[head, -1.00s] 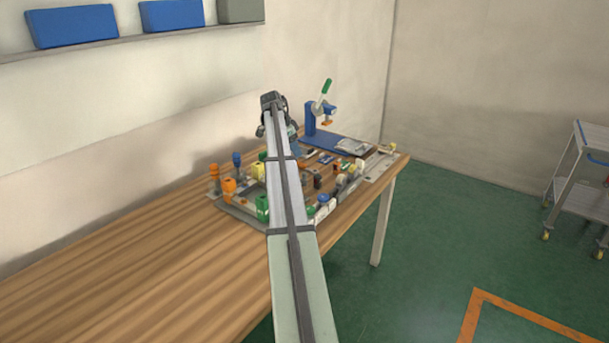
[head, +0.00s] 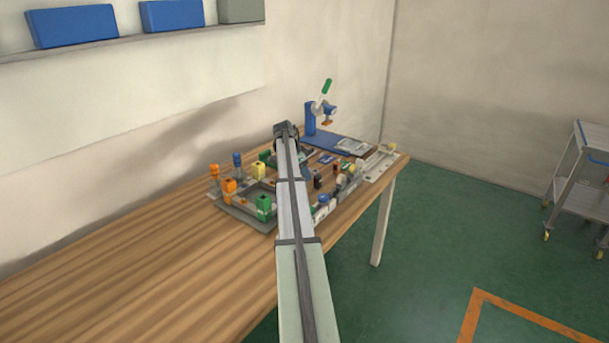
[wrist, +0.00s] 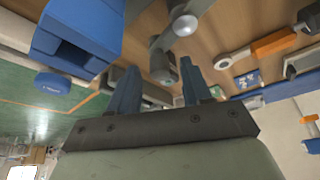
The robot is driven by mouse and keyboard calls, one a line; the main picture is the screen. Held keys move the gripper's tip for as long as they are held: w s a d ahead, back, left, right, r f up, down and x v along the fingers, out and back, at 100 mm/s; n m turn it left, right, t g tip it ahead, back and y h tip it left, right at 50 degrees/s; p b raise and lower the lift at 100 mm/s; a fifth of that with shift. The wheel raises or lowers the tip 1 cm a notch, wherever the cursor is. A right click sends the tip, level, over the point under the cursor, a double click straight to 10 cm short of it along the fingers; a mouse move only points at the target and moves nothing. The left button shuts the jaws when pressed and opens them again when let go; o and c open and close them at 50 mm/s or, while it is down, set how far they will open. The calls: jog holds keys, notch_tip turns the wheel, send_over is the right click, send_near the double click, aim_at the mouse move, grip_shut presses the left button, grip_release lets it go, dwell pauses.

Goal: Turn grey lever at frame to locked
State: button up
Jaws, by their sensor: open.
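In the wrist view a grey lever-like part (wrist: 163,58) with a pale round knob (wrist: 184,26) shows just beyond my gripper (wrist: 158,68). The two blue-grey fingers are apart, with the grey part's near end in or close to the gap between them. I cannot tell whether they touch it. I cannot tell its locked or unlocked position either. In the head view a grey frame (head: 235,213) lies on the table, with coloured parts around it. My arm's end hides the fingers and the lever there.
In the wrist view a large blue block (wrist: 78,22) is at left and an orange-handled part (wrist: 272,43) at right. In the head view a blue stand with a green-handled lever (head: 326,87) is behind my arm. The wooden table (head: 120,270) is bare at left.

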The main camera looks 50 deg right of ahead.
jog(key=shift+s+d+f, duration=0.1)
jog(key=shift+d+f, duration=0.1)
jog(key=shift+f, duration=0.4)
jog(key=shift+c, duration=0.2)
grip_shut()
